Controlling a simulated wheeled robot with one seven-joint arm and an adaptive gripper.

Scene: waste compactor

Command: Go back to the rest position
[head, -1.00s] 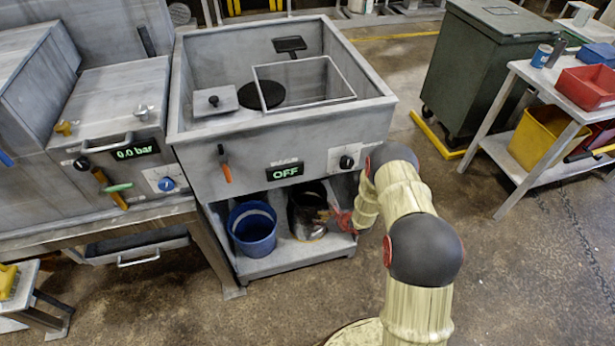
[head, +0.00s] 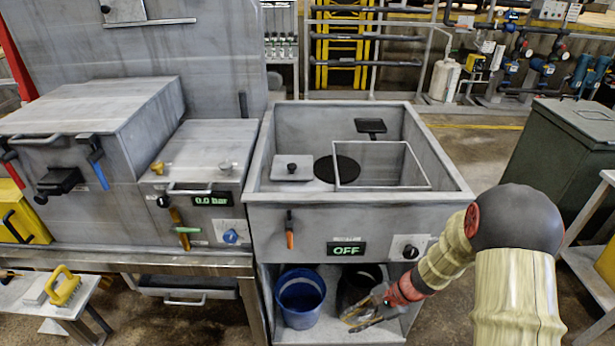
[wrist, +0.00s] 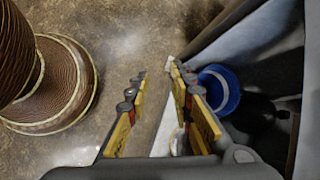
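My gripper (head: 358,318) is low at the front of the grey sink unit (head: 345,221), by the right part of its lower shelf. In the wrist view my gripper (wrist: 156,72) shows two yellow-padded fingers standing apart, with nothing held between them. The floor and the pale shelf edge show through the gap. In the head view a dark bucket (head: 358,282) stands behind the gripper and is partly covered by it. A blue bucket (head: 300,297) stands on the shelf to its left. It also shows in the wrist view (wrist: 222,86), right of the fingers.
The press unit (head: 205,190) with a 0.0 bar display adjoins the sink on the left. The sink display (head: 346,248) reads OFF. A green bin (head: 565,150) stands on the right, with a white trolley (head: 600,262) near it.

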